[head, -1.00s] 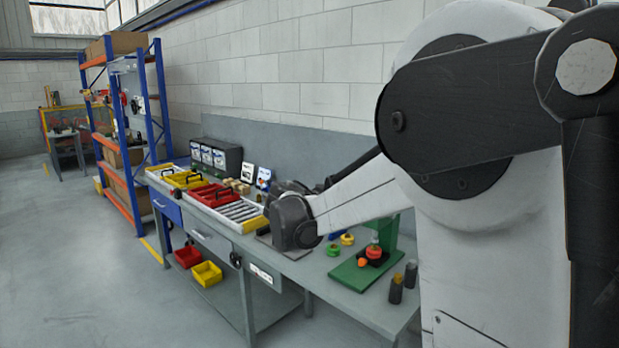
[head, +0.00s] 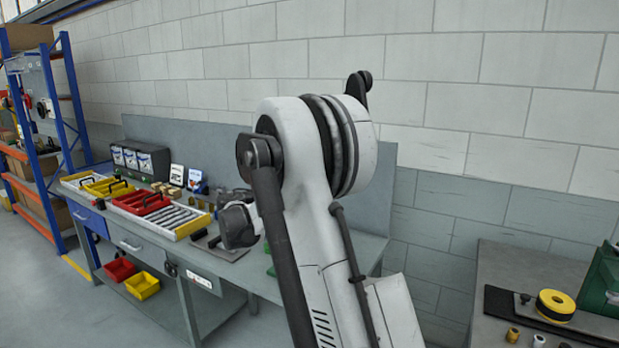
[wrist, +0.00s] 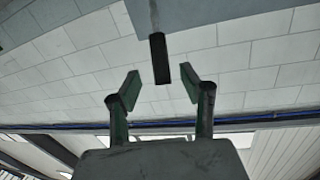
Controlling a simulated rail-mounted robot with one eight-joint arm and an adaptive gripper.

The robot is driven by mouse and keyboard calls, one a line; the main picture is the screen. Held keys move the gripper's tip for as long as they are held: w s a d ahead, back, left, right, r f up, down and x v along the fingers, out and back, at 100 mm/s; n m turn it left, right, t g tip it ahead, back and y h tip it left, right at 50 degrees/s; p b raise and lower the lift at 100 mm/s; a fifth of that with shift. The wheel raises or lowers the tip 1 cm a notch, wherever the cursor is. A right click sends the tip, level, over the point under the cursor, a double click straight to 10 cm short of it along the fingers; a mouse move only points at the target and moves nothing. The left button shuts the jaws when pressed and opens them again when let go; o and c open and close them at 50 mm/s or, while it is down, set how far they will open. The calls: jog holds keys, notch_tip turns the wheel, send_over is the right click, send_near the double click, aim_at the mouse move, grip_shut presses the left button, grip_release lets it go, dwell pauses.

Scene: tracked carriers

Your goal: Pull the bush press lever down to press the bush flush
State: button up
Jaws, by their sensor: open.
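A green machine (head: 604,285), which may be the bush press, is cut off by the right edge of the head view. No lever can be made out in the head view. In the wrist view my gripper (wrist: 161,86) is open, its two green-sided fingers apart. A dark bar (wrist: 159,60) reaches down from the top toward the gap between the fingers. I cannot tell whether it is the lever or whether it touches anything. My arm hides my gripper in the head view.
A right-hand bench (head: 500,262) carries small brass-coloured pieces (head: 512,335) near its front. The left workbench (head: 222,268) carries a red bin (head: 141,200), a yellow bin (head: 108,187) and a tray of rods. My arm covers the bench's right part. Floor shows at lower left.

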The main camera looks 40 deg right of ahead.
jog(key=d, duration=0.2)
jog(key=w+d, duration=0.1)
jog(key=d, duration=0.2)
jog(key=d+p, duration=0.1)
jog(key=d, duration=0.1)
jog(key=shift+w+d, duration=0.15)
jog(key=shift+d, duration=0.1)
grip_shut()
